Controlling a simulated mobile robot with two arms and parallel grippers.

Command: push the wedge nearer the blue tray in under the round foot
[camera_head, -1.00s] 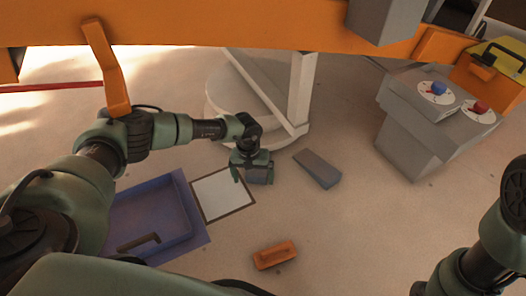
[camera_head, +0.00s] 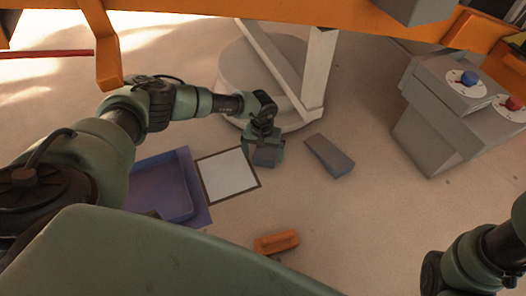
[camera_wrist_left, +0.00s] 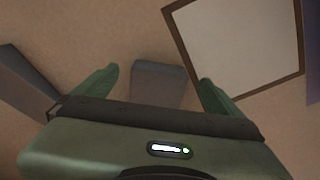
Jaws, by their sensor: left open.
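The grey wedge nearer the blue tray (camera_head: 266,156) lies on the floor in front of the round foot (camera_head: 232,80), partly hidden by my left gripper (camera_head: 264,149) in the head view. In the left wrist view this wedge (camera_wrist_left: 158,82) shows between the two parted green fingers of my left gripper (camera_wrist_left: 159,75), with gaps on both sides. A second grey wedge (camera_head: 330,157) lies to the right, and it also shows at the left of the wrist view (camera_wrist_left: 25,82). The blue tray (camera_head: 205,213) is left of the gripper. My right gripper is out of view.
A white panel with a dark frame (camera_head: 228,173) lies between tray and wedge. An orange block (camera_head: 276,242) lies in front. A grey control box (camera_head: 430,135) with blue and red knobs stands right. A white strut (camera_head: 318,65) rises from the foot, below an orange beam (camera_head: 300,22).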

